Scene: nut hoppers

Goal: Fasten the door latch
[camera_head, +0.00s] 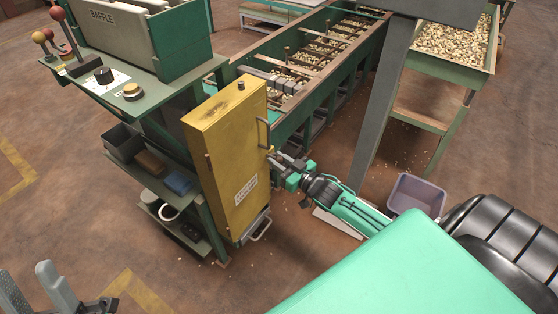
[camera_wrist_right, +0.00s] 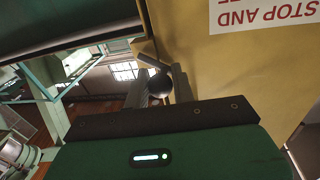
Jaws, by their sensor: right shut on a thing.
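The yellow door (camera_head: 225,150) is a tall panel with a white label, beside the green machine stand. In the right wrist view its yellow face (camera_wrist_right: 230,75) fills the right side. My right gripper (camera_head: 277,158) is at the door's right edge, about mid-height. In the right wrist view its grey fingers are shut on a dark round latch knob (camera_wrist_right: 160,85), with a short grey bar (camera_wrist_right: 147,52) just beyond it. Whether the latch is engaged cannot be told. My left gripper (camera_head: 34,290) shows partly at the bottom left, its grey fingers apart and empty.
A control panel (camera_head: 105,75) with levers and knobs stands left of the door, above shelves with bins. A long green hopper trough (camera_head: 310,75) runs behind it. A grey post (camera_head: 385,100) and a lilac bin (camera_head: 417,194) are to the right. Floor at lower left is mostly clear.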

